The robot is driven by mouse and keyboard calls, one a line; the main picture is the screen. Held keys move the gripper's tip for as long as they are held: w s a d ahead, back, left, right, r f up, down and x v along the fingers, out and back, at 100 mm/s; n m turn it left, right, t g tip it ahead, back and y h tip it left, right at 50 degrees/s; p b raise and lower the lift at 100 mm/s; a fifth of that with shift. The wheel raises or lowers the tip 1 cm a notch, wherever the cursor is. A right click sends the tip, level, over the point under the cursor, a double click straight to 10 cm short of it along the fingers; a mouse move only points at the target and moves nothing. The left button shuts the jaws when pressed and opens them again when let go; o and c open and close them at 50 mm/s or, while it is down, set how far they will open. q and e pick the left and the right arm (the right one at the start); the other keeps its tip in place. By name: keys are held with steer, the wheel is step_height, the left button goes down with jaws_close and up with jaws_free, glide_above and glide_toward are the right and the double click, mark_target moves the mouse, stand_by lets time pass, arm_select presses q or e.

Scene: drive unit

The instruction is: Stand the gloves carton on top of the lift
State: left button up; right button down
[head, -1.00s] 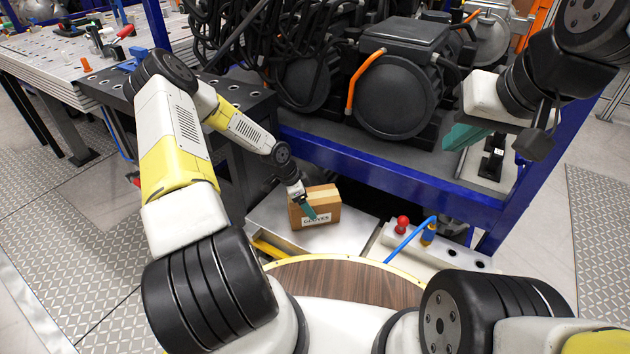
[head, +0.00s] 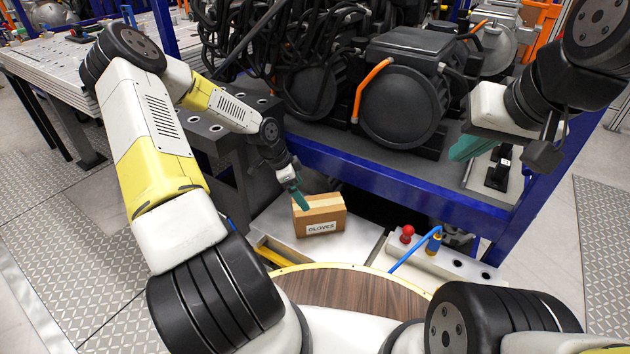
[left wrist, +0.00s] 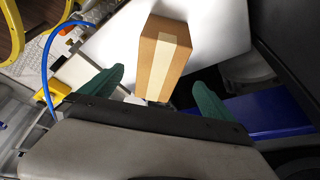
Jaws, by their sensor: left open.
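The gloves carton (head: 320,217) is a small brown box with a tape strip on top and a white GLOVES label on its front. It stands upright on the silvery lift top (head: 281,229). In the left wrist view the carton (left wrist: 166,58) shows between and beyond the green fingertips. My left gripper (head: 301,200) is open, just above the carton's back left edge in the head view; whether it touches cannot be told. My right gripper (head: 468,146) is at the right, by the shelf, well away from the carton; its jaw gap is not clear.
A blue-framed shelf (head: 420,199) with dark drive units (head: 402,88) stands behind the carton. To the right are a red knob (head: 407,233) and a blue hose (head: 413,252). A perforated dark bench (head: 214,127) is at the left. Bare lift surface lies around the carton.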

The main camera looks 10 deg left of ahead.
arm_select(q)
steer(key=shift+v, duration=0.8)
steer(key=s+r+n+t+y, duration=0.1)
steer(key=s+r+n+y, duration=0.3)
steer(key=r, duration=0.7)
steer(key=s+r+n, duration=0.2)
steer(key=s+r, duration=0.4)
steer(key=r, duration=0.6)
steer(key=s+d+r+n+t+h, duration=0.1)
steer(key=s+d+r+n, duration=0.1)
steer(key=s+r, duration=0.4)
steer(key=s+d+r+n+t+h, duration=0.1)
steer(key=s+r+n, duration=0.3)
steer(key=s, duration=0.5)
step_height(320, 180, up, 3)
steer(key=shift+s+d+f+n+t, duration=0.25)
steer(key=shift+s+d+n+t, duration=0.15)
steer(key=shift+d+t, duration=0.4)
